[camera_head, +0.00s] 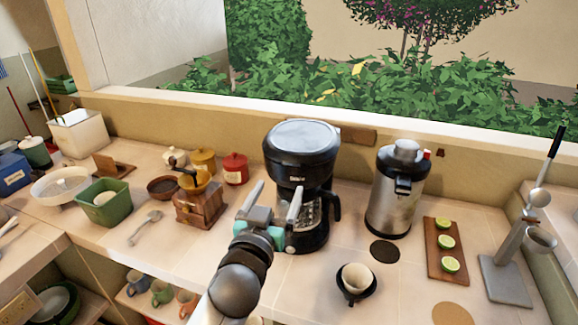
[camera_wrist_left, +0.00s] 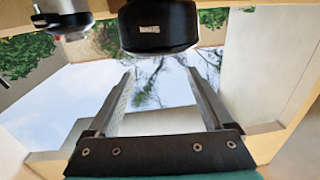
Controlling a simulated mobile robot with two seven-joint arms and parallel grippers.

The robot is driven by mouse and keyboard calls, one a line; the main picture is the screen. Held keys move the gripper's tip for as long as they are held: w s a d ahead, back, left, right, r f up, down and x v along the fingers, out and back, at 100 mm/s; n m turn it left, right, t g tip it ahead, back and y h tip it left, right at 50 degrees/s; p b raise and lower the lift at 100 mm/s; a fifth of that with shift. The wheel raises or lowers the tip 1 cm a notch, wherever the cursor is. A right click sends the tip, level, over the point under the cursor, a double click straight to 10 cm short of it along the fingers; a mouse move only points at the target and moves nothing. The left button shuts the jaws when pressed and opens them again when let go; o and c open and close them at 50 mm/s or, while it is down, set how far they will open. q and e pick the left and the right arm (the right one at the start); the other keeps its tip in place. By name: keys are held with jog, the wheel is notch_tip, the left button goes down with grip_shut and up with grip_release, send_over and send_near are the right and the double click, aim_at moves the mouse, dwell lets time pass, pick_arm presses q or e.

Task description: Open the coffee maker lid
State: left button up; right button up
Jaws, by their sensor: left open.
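The coffee maker (camera_head: 302,170) stands on the tiled counter in the head view, black with a silver round lid (camera_head: 302,136) on top. The lid looks closed. My left gripper (camera_head: 276,195) is in front of the coffee maker's left side, below the lid, with its two fingers apart and nothing between them. In the left wrist view the open fingers (camera_wrist_left: 158,88) point toward the black upper body of the coffee maker (camera_wrist_left: 158,27). I cannot tell whether a finger touches the machine. The glass carafe is partly hidden behind the gripper. My right gripper is not in view.
A steel dispenser (camera_head: 398,190) stands right of the coffee maker, also showing in the wrist view (camera_wrist_left: 68,18). A wooden grinder (camera_head: 199,203) is to the left. A cup (camera_head: 356,279), a lime board (camera_head: 446,250) and a lever press (camera_head: 507,278) are at the right.

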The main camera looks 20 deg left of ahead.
aim_at(290, 165)
pick_arm(q)
jog(key=w, duration=0.9)
jog(key=shift+w+a+p, duration=0.25)
jog(key=shift+p, duration=0.05)
grip_shut()
dwell(0.4)
dwell(0.3)
